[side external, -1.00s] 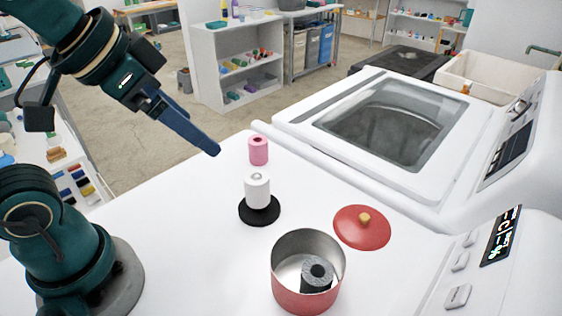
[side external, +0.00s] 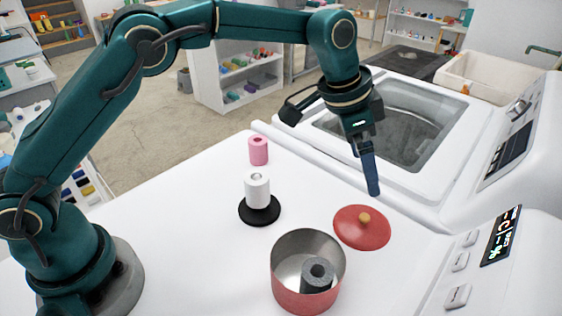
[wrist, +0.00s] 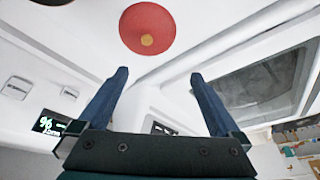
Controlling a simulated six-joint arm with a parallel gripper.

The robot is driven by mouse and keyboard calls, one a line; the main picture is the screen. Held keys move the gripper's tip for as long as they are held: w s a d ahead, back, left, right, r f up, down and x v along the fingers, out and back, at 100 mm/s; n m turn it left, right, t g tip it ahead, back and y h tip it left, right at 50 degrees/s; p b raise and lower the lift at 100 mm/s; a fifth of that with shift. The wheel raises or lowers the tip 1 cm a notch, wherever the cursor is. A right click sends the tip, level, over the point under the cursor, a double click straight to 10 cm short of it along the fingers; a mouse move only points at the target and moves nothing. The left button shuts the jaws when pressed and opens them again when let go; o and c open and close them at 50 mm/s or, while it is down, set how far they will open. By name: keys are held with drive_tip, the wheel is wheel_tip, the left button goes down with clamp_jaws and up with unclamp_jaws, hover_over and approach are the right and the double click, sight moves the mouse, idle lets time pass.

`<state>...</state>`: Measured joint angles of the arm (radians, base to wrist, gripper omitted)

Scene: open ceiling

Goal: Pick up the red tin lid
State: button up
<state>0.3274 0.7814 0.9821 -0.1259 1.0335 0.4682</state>
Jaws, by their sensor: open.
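The red tin lid (side external: 350,230) lies flat on the white top, with a small tan knob (side external: 364,218) at its middle. The lid also shows at the top of the wrist view (wrist: 148,22), ahead of the fingertips. My gripper (side external: 375,192) hangs just above and behind the lid in the side view, pointing down, apart from it. In the wrist view my gripper's two blue fingers (wrist: 158,75) are spread wide with nothing between them.
An open red tin (side external: 300,298) with a dark grey spool (side external: 317,275) inside stands in front of the lid. A white spool (side external: 257,190) sits on a black base (side external: 259,216), with a pink spool (side external: 258,151) behind. A washer with a glass lid (side external: 400,125) stands behind.

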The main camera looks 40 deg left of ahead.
drive_tip(key=g, duration=0.1)
hover_over(363, 217)
drive_tip(key=f, duration=0.6)
drive_tip(key=shift+s+a, duration=0.4)
drive_tip(key=shift+x, duration=2.05)
drive_tip(key=shift+a, duration=0.1)
clamp_jaws()
drive_tip(key=shift+f, duration=0.1)
